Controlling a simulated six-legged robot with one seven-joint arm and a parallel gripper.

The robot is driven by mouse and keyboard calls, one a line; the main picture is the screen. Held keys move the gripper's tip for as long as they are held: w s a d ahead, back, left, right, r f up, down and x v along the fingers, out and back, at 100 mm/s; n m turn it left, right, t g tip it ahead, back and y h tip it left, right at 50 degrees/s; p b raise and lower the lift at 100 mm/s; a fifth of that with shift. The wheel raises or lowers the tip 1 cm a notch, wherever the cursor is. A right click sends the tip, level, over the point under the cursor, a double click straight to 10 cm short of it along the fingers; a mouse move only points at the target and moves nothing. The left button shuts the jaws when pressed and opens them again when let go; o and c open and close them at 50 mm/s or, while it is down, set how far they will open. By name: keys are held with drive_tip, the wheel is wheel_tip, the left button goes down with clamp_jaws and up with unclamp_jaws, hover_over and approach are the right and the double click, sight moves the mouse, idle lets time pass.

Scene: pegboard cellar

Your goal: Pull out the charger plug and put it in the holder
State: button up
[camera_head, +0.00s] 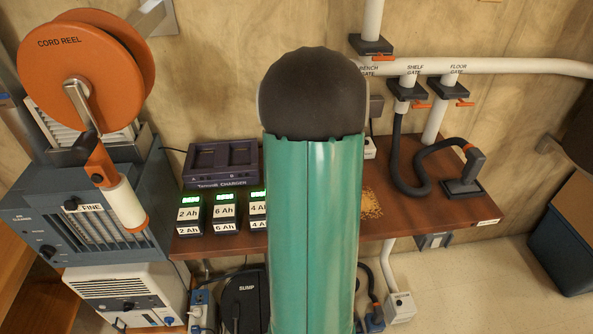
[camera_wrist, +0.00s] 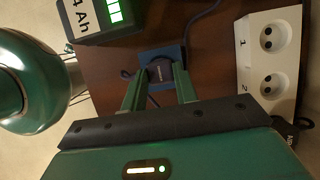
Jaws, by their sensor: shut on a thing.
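In the wrist view the charger plug (camera_wrist: 160,71) is a dark purple piece with a dark cord leading up and to the right. My gripper (camera_wrist: 160,84) is shut on it, one green finger on each side. A blue square holder (camera_wrist: 146,55) shows around and beneath the plug on the brown bench. I cannot tell whether the plug sits in the holder or just above it. The white socket strip (camera_wrist: 268,62) to the right has outlets 1 and 2, both empty. In the head view my green arm hides the gripper, plug and holder.
The charger (camera_head: 222,165) stands at the back of the bench (camera_head: 405,205). Several battery packs, including the 2 Ah pack (camera_head: 190,214), stand before it. A grey hose (camera_head: 402,160) lies on the right, near a sawdust heap (camera_head: 371,204). A 4 Ah pack (camera_wrist: 88,15) is near the gripper.

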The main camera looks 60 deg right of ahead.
drive_tip(key=shift+f, duration=0.3)
idle(0.5)
idle(0.5)
drive_tip(key=o, duration=1.6)
drive_tip(key=shift+r, duration=0.1)
drive_tip(key=shift+o, duration=0.2)
drive_tip(key=shift+r, duration=0.15)
drive_tip(key=shift+r, duration=3.35)
drive_tip(key=shift+a, duration=0.1)
